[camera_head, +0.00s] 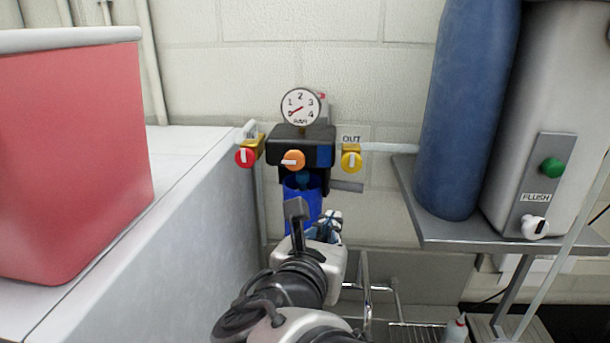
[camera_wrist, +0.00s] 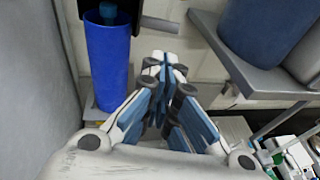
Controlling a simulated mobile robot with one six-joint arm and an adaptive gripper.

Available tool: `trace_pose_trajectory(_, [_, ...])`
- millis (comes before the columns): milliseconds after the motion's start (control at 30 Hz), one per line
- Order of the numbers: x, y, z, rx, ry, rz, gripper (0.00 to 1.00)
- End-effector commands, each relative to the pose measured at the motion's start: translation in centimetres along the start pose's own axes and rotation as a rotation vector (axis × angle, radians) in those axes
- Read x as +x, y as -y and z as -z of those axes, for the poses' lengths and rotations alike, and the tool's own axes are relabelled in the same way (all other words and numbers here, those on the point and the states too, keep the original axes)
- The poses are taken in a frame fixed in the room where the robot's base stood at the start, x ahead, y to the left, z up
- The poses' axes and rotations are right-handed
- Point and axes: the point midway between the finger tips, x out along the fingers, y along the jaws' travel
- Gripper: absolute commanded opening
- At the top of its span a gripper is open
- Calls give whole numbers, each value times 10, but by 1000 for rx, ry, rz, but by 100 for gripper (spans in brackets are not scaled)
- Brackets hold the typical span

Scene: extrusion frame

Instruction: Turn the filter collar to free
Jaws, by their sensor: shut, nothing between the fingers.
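The blue filter housing (camera_head: 302,199) hangs upright under a black filter head (camera_head: 290,148). A darker blue piece (camera_head: 303,179) shows at its top, but I cannot tell whether it is the collar. A grey bar (camera_head: 347,187) sticks out to the right below the head; it also shows in the wrist view (camera_wrist: 160,24). In the wrist view the blue housing (camera_wrist: 108,65) stands to the left of my gripper (camera_wrist: 165,62). My gripper is shut, empty and apart from the housing. In the head view my gripper (camera_head: 328,222) is just right of the housing, partly hidden by my wrist.
A gauge (camera_head: 301,106), a red knob (camera_head: 244,157), an orange knob (camera_head: 293,160) and a yellow OUT knob (camera_head: 351,161) sit on the filter assembly. A counter (camera_head: 150,230) with a red bin (camera_head: 70,160) is left. A shelf (camera_head: 450,232) with a blue tank (camera_head: 466,110) is right.

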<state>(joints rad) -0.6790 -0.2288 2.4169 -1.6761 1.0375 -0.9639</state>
Motion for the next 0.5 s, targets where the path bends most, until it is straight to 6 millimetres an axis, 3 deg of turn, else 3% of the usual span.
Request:
trace_pose_trajectory(167, [0, 3, -6, -19, 29, 12, 0])
trace_pose_trajectory(267, [14, 4, -5, -19, 28, 16, 0])
trace_pose_trajectory(500, [65, 5, -6, -18, 25, 18, 0])
